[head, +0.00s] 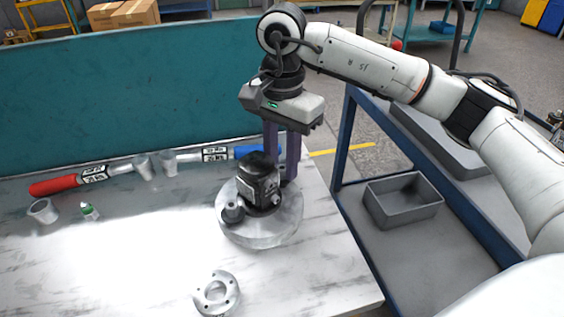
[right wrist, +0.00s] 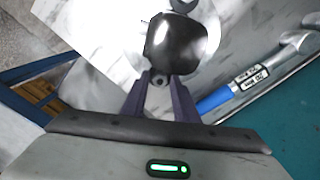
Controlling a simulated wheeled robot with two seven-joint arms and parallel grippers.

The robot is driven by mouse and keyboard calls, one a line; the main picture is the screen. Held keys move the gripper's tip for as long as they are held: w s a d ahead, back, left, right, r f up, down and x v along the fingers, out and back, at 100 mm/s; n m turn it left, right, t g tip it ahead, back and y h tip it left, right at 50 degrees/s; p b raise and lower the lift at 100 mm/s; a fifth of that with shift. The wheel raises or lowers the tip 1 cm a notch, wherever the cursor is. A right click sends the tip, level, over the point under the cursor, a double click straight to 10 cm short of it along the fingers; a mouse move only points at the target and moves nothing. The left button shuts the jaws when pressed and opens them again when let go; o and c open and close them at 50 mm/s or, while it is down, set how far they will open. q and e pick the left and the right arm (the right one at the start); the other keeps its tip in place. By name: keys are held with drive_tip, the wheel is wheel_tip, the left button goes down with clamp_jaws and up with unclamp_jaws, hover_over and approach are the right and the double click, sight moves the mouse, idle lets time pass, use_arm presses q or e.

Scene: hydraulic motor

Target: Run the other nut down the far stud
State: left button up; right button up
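The dark hydraulic motor (head: 259,178) stands upright on a round metal plate (head: 232,228) on the bench. In the right wrist view its black body (right wrist: 176,42) fills the upper middle. My right gripper (head: 284,178) points down at the motor's far side, its purple fingers behind the body in the head view. In the right wrist view the right gripper (right wrist: 158,84) has its fingertips close on both sides of a small round dark nut (right wrist: 158,79) beside the body. The far stud is hidden under it. My left gripper is out of view.
A loose metal ring flange (head: 217,293) lies at the bench's front. Red-handled (head: 55,185) and blue-handled (head: 258,151) tools, several metal cups and a small green-marked bottle (head: 89,211) lie along the back. A grey bin (head: 402,200) sits on the cart at right.

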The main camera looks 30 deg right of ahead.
drive_tip(key=n, duration=0.3)
drive_tip(key=shift+n, duration=0.3)
clamp_jaws()
drive_tip(key=m, duration=0.5)
drive_tip(key=shift+m, duration=0.4)
drive_tip(key=m, duration=0.4)
drive_tip(key=shift+f+m, duration=0.1)
drive_tip(key=shift+m, duration=0.2)
unclamp_jaws()
